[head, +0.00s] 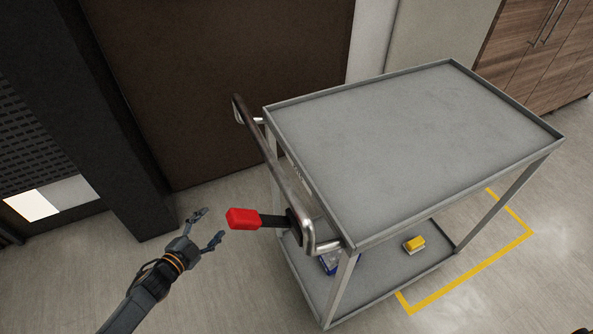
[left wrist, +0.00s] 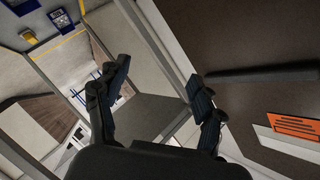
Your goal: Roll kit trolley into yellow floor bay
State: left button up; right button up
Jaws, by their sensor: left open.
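The grey two-shelf kit trolley (head: 410,135) stands upright on the floor in the head view. Its dark handle bar (head: 275,165) runs along its left end, and a red-tipped lever (head: 243,218) sticks out left from near the handle's closer end. The yellow floor bay line (head: 470,272) shows around the trolley's right end; the rest is hidden behind the trolley. My left gripper (head: 212,224) is open and empty, just left of the red tip and apart from it. Its spread fingers show in the left wrist view (left wrist: 158,78), with nothing between them.
A yellow box (head: 414,244) and a partly hidden blue item (head: 330,262) lie on the lower shelf. A brown panel (head: 225,80) and dark post (head: 115,130) stand behind and left. Wooden cabinets (head: 540,60) stand at back right. Floor at the front is clear.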

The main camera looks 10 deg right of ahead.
pick_arm(q)
jog(key=w+d+r+m+g+h, duration=0.15)
jog(key=d+r+m+h, duration=0.45)
jog(key=r, duration=0.6)
jog(key=m+g+h, duration=0.3)
jog(key=m+g, duration=0.3)
jog(key=m, duration=0.4)
send_near(298, 170)
jog(key=b+x, duration=0.1)
jog(key=x, duration=0.9)
jog(key=shift+b, duration=0.3)
jog(key=shift+w+d, duration=0.15)
jog(key=shift+d, duration=0.35)
jog(key=shift+d+r, duration=0.1)
pick_arm(e)
jog(key=shift+d+f, duration=0.15)
jog(key=shift+f, duration=0.35)
jog(key=shift+d+f, duration=0.15)
jog(key=shift+f, duration=0.35)
pick_arm(q)
grip_shut()
